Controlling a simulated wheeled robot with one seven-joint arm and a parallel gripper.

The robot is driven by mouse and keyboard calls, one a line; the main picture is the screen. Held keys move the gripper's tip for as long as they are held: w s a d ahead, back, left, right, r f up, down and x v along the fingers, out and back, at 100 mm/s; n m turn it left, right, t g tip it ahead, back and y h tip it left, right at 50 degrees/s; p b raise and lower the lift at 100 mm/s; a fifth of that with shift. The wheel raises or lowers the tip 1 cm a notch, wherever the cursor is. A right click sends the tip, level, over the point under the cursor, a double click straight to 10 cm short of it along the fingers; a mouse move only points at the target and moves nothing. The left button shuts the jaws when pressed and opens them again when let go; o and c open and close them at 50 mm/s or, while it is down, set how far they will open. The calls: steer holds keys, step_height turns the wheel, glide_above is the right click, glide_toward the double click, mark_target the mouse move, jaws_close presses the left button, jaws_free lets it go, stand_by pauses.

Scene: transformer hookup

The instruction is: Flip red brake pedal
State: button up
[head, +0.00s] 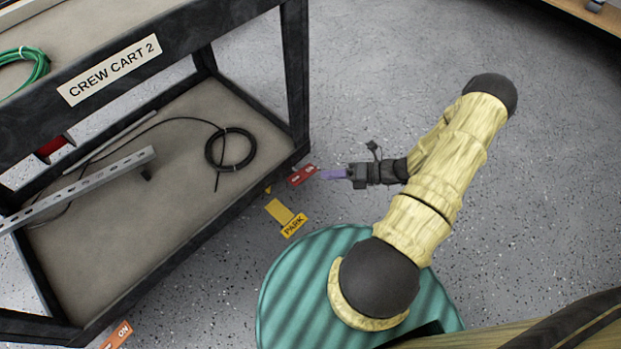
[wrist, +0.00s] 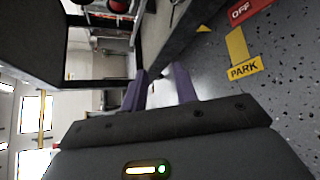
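A small red plate with white marks (head: 303,175), which appears to be the red brake pedal, is low by the near right corner of the cart. A red plate reading OFF, seemingly the same one, shows in the wrist view (wrist: 247,10) at the upper right. My gripper (head: 325,174) has purple fingers pointing left, and in the head view their tips overlap or nearly meet the red plate's right end. In the wrist view, my gripper (wrist: 160,76) has its fingers apart with nothing between them. The red plate lies off to their upper right, so contact is not evident.
A dark cart labelled CREW CART 2 (head: 110,70) stands at the left, with a black cable coil (head: 230,149) and a metal rail (head: 85,186) on its lower shelf. A yellow PARK plate (head: 293,225) and an orange ON plate (head: 117,335) sit low along it.

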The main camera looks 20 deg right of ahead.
steer(key=d+f+m+t+h+b, duration=0.1)
steer(key=d+f+m+t+b, duration=0.1)
steer(key=f, duration=0.5)
steer(key=w+d+f+m+t+h+b, duration=0.1)
steer(key=d+f+m+t+h+b, duration=0.1)
steer(key=f+m+t+b, duration=0.2)
steer(key=d+f+m+t+h+b, duration=0.1)
steer(key=d+f+m+t+b, duration=0.1)
steer(key=f+m+b, duration=0.4)
steer(key=shift+w+d+f+m+t+h+b, duration=0.15)
steer(key=shift+f+m, duration=0.15)
steer(key=shift+f, duration=0.45)
steer(key=shift+w+d+f+m+t+h+b, duration=0.1)
steer(key=shift+f+m+t, duration=0.15)
steer(key=shift+f, duration=0.45)
steer(key=shift+w+d+f+m+t+h+b, duration=0.15)
steer(key=shift+f+m, duration=0.2)
steer(key=shift+f, duration=0.4)
steer(key=shift+d+f+m+t+h, duration=0.25)
steer(key=shift+f+m+h, duration=0.15)
steer(key=shift+m, duration=0.1)
steer(key=shift+r, duration=0.1)
steer(key=shift+a, duration=0.1)
